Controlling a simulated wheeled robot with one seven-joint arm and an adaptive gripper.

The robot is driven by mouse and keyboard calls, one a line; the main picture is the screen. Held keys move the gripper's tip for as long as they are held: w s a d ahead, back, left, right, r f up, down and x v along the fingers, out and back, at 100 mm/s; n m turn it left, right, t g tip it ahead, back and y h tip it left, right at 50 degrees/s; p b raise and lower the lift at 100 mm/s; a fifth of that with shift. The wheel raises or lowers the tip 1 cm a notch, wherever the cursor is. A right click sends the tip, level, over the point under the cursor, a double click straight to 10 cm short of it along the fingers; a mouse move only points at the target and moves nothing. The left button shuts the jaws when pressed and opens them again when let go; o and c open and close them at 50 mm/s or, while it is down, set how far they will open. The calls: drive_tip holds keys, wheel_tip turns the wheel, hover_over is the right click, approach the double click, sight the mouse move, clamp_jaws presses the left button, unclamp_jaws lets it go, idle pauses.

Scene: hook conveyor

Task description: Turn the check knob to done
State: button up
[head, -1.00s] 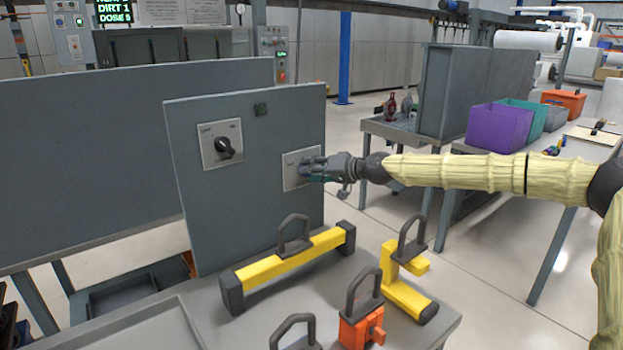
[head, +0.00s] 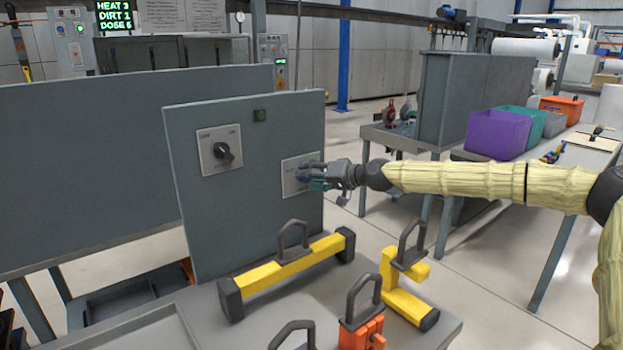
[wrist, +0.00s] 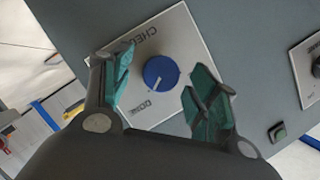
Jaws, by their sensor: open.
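The check knob (wrist: 161,73) is a round blue knob with a white pointer line, on a pale square plate (wrist: 145,50) lettered CHECK and DONE. In the wrist view its pointer slants down and left, roughly toward the DONE lettering. My gripper (wrist: 163,64) is open, with one teal-padded finger on each side of the knob and visible gaps between. I cannot tell how deep the fingers reach around it. In the head view my gripper (head: 310,176) is at the plate on the right of the grey panel (head: 235,225) and hides most of the knob.
A black knob (head: 222,152) on another plate and a green square button (head: 260,115) are on the same panel. Below, yellow hook fixtures (head: 290,262) and an orange one (head: 362,330) stand on the grey table (head: 250,330).

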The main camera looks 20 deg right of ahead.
drive_tip(key=v, duration=1.2)
idle(0.7)
